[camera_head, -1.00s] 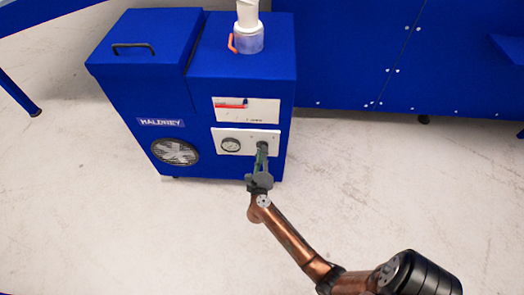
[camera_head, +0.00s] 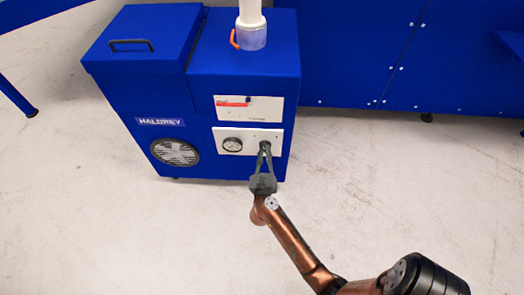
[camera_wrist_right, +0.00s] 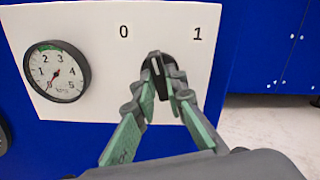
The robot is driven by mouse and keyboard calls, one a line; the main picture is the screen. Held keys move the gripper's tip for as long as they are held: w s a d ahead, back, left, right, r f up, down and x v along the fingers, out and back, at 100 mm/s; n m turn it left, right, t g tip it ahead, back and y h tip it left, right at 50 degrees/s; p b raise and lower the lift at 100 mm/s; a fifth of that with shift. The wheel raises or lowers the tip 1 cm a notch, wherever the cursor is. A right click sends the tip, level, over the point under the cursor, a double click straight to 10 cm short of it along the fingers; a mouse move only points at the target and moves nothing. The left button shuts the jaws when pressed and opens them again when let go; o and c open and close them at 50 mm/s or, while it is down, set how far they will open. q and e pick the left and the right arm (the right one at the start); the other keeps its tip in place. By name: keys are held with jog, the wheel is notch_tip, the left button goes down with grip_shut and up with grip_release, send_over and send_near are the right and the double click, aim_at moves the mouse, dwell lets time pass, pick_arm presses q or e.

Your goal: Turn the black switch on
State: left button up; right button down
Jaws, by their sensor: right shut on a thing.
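The black switch (camera_wrist_right: 157,66) sits on a white panel (camera_wrist_right: 95,22) marked 0 on the left and 1 on the right. It is a rotary knob with a white line, partly hidden by the fingers. In the right wrist view the knob's top tilts slightly to the left, towards the 0. My right gripper (camera_wrist_right: 162,80) is shut on the switch, one finger on each side of it. In the head view the right gripper (camera_head: 264,150) reaches the panel on the front of the blue machine (camera_head: 215,183). My left gripper is not in view.
A round gauge (camera_wrist_right: 57,71) is left of the switch on the same panel. The machine also has a fan grille (camera_head: 174,152) and a white pipe (camera_head: 250,14) on top. Blue panels (camera_head: 345,60) stand behind. The floor (camera_head: 400,180) to the right is clear.

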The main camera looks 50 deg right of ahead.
jog(key=m, duration=0.2)
jog(key=m+b, duration=0.1)
jog(key=m, duration=0.1)
jog(key=shift+f, duration=0.3)
jog(key=m+b, duration=0.2)
jog(key=m, duration=0.1)
jog(key=shift+a+m, duration=0.1)
jog(key=shift+m, duration=0.2)
jog(key=m, duration=0.3)
jog(key=shift+r, duration=0.2)
jog(key=c, duration=2.4)
grip_release()
jog(key=shift+m, duration=0.4)
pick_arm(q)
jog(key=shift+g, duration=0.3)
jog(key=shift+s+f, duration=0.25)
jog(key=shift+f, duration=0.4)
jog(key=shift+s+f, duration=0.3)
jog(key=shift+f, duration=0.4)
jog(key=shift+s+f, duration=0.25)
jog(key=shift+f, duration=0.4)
pick_arm(e)
jog(key=o, duration=1.4)
jog(key=shift+r, duration=0.1)
jog(key=shift+o, duration=0.2)
